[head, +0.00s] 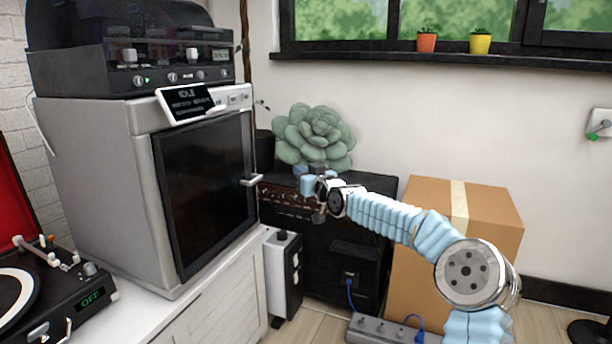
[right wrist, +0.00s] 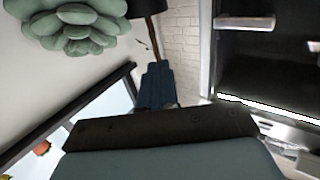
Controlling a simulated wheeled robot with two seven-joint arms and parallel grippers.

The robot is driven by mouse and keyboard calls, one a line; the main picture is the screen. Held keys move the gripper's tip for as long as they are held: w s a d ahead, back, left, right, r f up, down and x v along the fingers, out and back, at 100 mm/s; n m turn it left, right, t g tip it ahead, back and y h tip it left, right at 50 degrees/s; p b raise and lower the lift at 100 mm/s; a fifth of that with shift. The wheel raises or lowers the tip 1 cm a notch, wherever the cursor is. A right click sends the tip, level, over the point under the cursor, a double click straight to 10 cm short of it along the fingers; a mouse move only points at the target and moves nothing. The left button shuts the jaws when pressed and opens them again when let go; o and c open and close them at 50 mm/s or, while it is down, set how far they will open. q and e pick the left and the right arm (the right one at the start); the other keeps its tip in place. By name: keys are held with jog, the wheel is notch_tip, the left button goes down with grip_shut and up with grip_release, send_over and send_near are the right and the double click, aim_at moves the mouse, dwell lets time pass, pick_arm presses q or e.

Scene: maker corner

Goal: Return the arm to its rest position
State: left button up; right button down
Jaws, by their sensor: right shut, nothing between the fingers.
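My right arm comes in from the lower right in the head view, bent and raised in front of the cardboard box and the black cabinet. Its right gripper (head: 310,187) is far out, in front of the cabinet and below the big green succulent (head: 314,138). In the right wrist view the dark blue fingers of the gripper (right wrist: 157,84) are together with nothing between them. The succulent also shows there, tilted, at the upper left (right wrist: 75,25). My left gripper is in neither view.
A grey machine with a dark door (head: 205,190) and a small IDLE screen (head: 186,103) stands left of the gripper. A turntable (head: 45,285) is at the lower left. The cardboard box (head: 460,210) and a power strip (head: 385,329) are near the arm. Two pots stand on the sill.

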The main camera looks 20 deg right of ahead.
jog(key=s+a+f+g+y+p, duration=0.1)
jog(key=s+a+f+g+p, duration=0.2)
jog(key=a+f, duration=0.45)
jog(key=s+a+f+m+g+y+p, duration=0.15)
jog(key=s+a+f, duration=0.25)
jog(key=f, duration=0.7)
jog(key=s+a+f+n+g+y+p, duration=0.1)
jog(key=s+a+f+g, duration=0.25)
jog(key=a+f, duration=0.45)
jog(key=s+a+f+m+g+p, duration=0.1)
jog(key=s+a+f+g+p, duration=0.1)
jog(key=s+f, duration=0.6)
jog(key=s+a+f+m+g+p, duration=0.1)
jog(key=s+f+g+p, duration=0.3)
jog(key=s, duration=0.6)
jog(key=s+f+g, duration=0.1)
jog(key=s+f, duration=0.1)
jog(key=s, duration=0.6)
jog(key=s+f+g+h, duration=0.1)
jog(key=s+f+g, duration=0.1)
jog(key=s, duration=0.7)
jog(key=shift+s+d+f+m, duration=0.2)
jog(key=shift+f+m, duration=0.15)
jog(key=shift+f, duration=0.1)
jog(key=shift+h, duration=0.25)
